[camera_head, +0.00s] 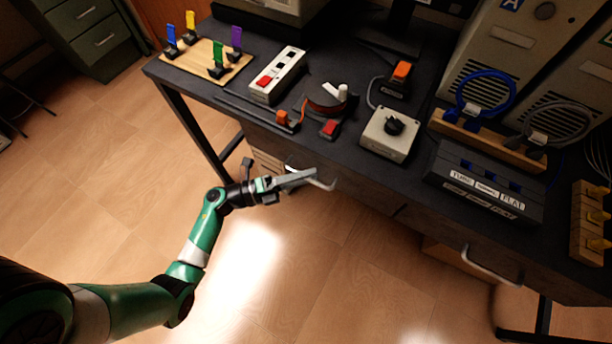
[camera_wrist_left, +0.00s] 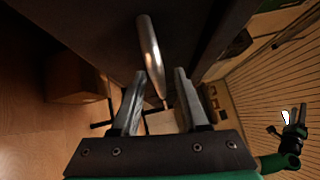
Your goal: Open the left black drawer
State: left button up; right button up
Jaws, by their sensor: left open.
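The left black drawer (camera_head: 362,196) is under the dark desk top, and its front looks in line with the desk. Its curved metal handle (camera_head: 323,186) is at my left gripper (camera_head: 302,178). In the left wrist view, the handle (camera_wrist_left: 151,48) reaches down toward the gap between the open fingers of my left gripper (camera_wrist_left: 157,75). I cannot tell whether the fingers touch it. Part of the handle is hidden by the fingers in the head view. A green and black arm with a small gripper (camera_wrist_left: 292,120), seemingly my right one, shows small at the right of the left wrist view.
A second drawer handle (camera_head: 490,266) is at the right of the desk. The desk top (camera_head: 340,155) holds a power strip (camera_head: 278,76), a switch box (camera_head: 389,134) and a labelled black box (camera_head: 486,182). The floor (camera_head: 300,260) in front of the desk is clear.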

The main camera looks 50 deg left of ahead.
pick_arm(q)
grip_shut()
dwell(1.4)
